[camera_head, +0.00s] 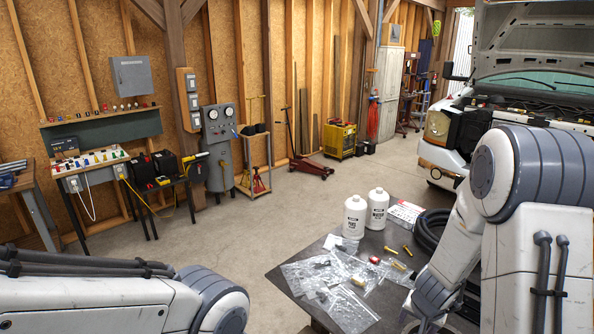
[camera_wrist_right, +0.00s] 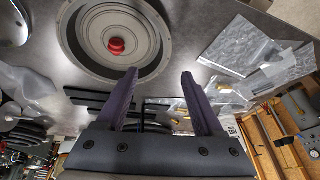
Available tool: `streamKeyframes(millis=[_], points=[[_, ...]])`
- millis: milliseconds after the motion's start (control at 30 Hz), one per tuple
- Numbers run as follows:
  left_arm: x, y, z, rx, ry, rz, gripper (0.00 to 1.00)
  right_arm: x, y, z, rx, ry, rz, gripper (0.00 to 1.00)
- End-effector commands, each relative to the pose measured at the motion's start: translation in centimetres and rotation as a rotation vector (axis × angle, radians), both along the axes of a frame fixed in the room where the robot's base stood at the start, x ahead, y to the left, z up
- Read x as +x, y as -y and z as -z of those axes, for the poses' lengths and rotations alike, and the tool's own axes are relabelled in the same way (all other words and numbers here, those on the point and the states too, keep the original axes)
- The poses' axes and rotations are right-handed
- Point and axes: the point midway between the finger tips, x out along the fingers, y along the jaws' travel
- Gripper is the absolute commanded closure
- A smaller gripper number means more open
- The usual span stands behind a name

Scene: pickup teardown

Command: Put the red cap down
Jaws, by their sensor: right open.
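The red cap (camera_wrist_right: 116,46) sits in the middle of a round grey ridged dish (camera_wrist_right: 75,30) in the right wrist view. My right gripper (camera_wrist_right: 159,73) is open, with nothing between its two fingers. Its fingertips are apart from the cap, which appears beyond the left finger. In the head view my right arm comes down over the table's right side and hides the dish. A small red item (camera_head: 375,260) lies on the table there; I cannot tell whether it is the same cap. My left arm shows at lower left, its gripper out of view.
The dark table (camera_head: 283,283) holds clear plastic bags (camera_head: 310,273), two white bottles (camera_head: 354,217) and small brass pieces (camera_head: 391,250). A black coiled hose (camera_head: 430,228) lies at the table's right. A white truck (camera_head: 455,115) stands behind. The floor left of the table is clear.

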Motion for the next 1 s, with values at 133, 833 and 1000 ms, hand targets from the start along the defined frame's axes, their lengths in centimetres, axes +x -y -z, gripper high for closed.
streamKeyframes(millis=[133,833,1000], points=[[0.0,0.0,1.7,0.000,0.000,-0.001,0.50,0.2,-11.0,-2.8,0.096,0.011,-0.313,0.31],[0.0,0.0,5.7,0.000,0.000,-0.002,0.50,-22.7,-26.4,-8.9,-0.004,-0.334,-1.324,0.31],[0.0,0.0,5.7,0.000,0.000,-0.002,0.50,-22.6,-26.4,-8.9,-0.003,-0.335,-1.323,0.31]])
